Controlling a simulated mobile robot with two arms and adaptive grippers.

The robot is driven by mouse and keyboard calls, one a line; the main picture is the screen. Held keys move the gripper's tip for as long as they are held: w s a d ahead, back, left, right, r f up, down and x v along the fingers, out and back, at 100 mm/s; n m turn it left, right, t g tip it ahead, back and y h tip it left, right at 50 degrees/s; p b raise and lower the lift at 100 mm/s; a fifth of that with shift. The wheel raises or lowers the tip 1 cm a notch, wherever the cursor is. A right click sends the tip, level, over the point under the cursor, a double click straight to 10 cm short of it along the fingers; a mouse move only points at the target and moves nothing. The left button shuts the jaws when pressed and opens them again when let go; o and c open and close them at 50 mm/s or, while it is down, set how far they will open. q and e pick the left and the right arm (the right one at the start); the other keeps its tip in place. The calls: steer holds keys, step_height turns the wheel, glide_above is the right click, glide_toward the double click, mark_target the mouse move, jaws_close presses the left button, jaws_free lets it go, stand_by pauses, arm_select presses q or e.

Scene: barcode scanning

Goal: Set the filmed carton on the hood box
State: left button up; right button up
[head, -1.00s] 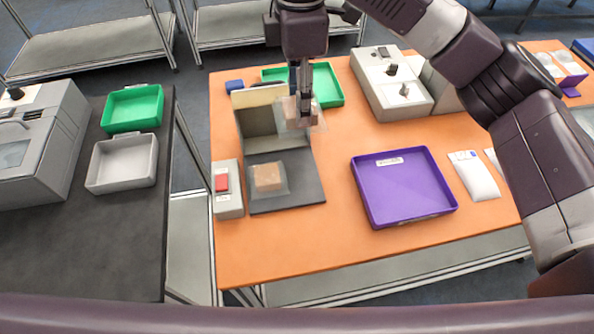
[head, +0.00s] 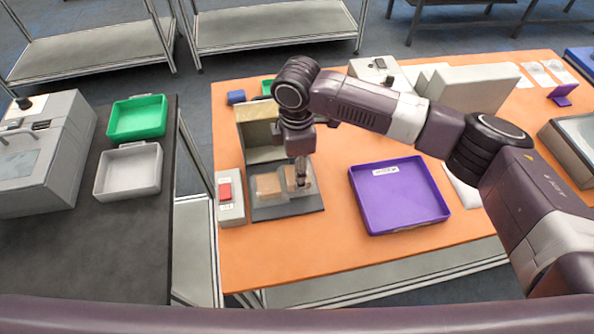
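My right gripper (head: 301,184) reaches in from the right and points down over the dark base plate (head: 290,209). It appears shut on a small tan carton (head: 290,176) with clear film, low over the plate's right part; whether this carton touches the plate is hard to tell. A second tan carton (head: 268,184) sits on the plate just left of it. The hood box (head: 254,116), pale-topped and open at the front, stands at the back of the plate, partly hidden by my wrist. My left gripper is not in view.
A control box with a red button (head: 226,191) stands left of the plate. A purple tray (head: 405,205) lies to the right, with bare orange table (head: 310,245) in front. A side table at left holds green (head: 136,116) and grey (head: 128,170) trays.

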steer(key=shift+f, duration=0.95)
steer(key=shift+f, duration=0.1)
steer(key=o, duration=1.3)
steer(key=shift+r+b, duration=1.65)
steer(key=shift+r, duration=4.5)
